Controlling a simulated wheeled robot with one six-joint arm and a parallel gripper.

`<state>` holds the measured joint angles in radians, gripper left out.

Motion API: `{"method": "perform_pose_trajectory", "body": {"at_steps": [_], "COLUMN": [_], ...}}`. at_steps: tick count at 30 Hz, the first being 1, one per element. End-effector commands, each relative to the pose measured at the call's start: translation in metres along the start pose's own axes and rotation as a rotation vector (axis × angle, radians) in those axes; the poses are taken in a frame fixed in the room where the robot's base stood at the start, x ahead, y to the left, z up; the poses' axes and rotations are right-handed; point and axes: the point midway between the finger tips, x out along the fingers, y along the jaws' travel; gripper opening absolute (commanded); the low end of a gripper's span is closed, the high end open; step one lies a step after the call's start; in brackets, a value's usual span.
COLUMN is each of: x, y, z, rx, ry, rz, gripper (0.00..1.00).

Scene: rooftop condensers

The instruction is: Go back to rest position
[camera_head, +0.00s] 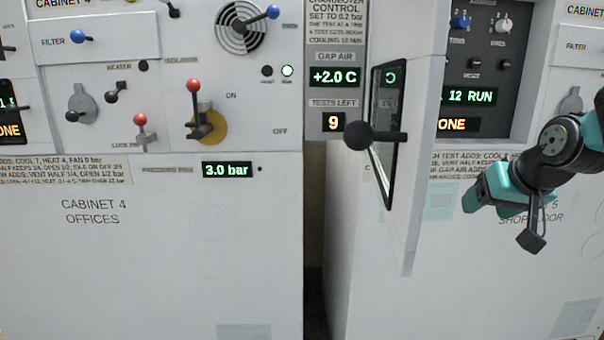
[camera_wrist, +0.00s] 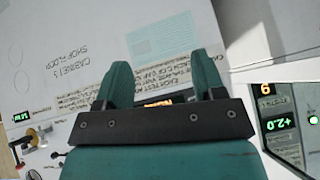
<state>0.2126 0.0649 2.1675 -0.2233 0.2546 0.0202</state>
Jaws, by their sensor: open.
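My gripper (camera_head: 482,196) is at the right of the head view, on the teal and black end of my arm, in front of the cabinet 5 front (camera_head: 470,290). In the wrist view the two teal fingers (camera_wrist: 162,78) stand apart with nothing between them. Behind them are the white cabinet face and its printed labels, with a pale teal patch (camera_wrist: 162,38). The fingers hide part of the labels. I cannot tell how far the fingertips are from the cabinet face.
A narrow white door (camera_head: 409,200) stands swung out, with a black ball-ended handle (camera_head: 375,135), left of my gripper. Cabinet 4 (camera_head: 150,270) at left carries levers, including a red-knobbed one (camera_head: 196,110), and a 3.0 bar display (camera_head: 227,169). A dark gap (camera_head: 314,230) separates the cabinets.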

Motion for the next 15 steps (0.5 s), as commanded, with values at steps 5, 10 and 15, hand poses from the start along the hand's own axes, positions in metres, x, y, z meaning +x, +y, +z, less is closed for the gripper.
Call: {"method": "perform_pose_trajectory", "body": {"at_steps": [5, 10, 15], "x": [0.017, 0.009, -0.032], "y": [-0.011, -0.008, -0.089], "z": [0.109, 0.195, 0.2], "rx": [-0.052, -0.122, -0.279], "ry": [-0.264, -0.473, -0.507], "rz": [0.052, 0.117, -0.141], "gripper": [0.63, 0.63, 0.63]}}
